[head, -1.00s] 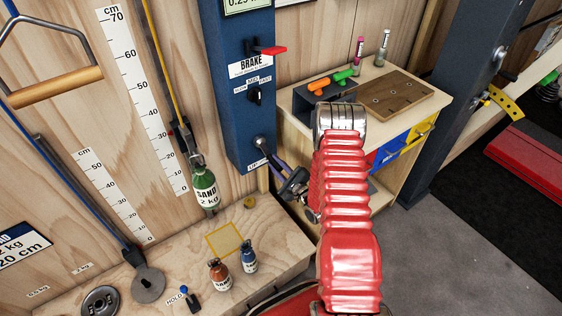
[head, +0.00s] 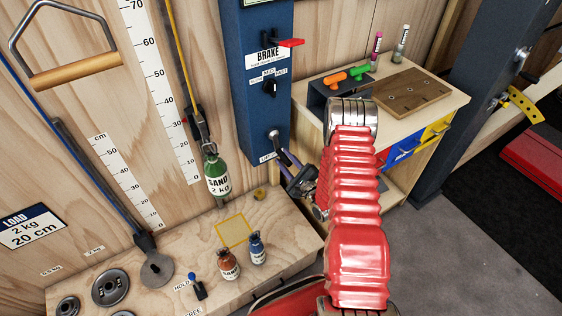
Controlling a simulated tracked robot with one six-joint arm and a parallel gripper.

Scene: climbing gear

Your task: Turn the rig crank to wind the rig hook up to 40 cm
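The rig crank (head: 274,135) is on the lower front of the blue rig post (head: 257,60), near a label. My gripper (head: 289,167) is at the crank, just below and right of its hub. Its fingertips overlap the crank arm and are too small to tell open from shut. The rig hook (head: 207,147) hangs on a yellow strap beside the tall cm scale (head: 160,90), with a red pointer near the scale's 30 region. A green 2 kg sand bag (head: 217,182) hangs from it, above the wooden bench. My red arm covers part of the view right of the crank.
The bench (head: 190,245) holds an orange bag (head: 228,264), a blue bag (head: 257,248), a hold lever (head: 197,286) and grey weight discs (head: 110,287). A red brake lever (head: 291,42) sticks out above the crank. A cabinet (head: 450,92) stands behind my arm.

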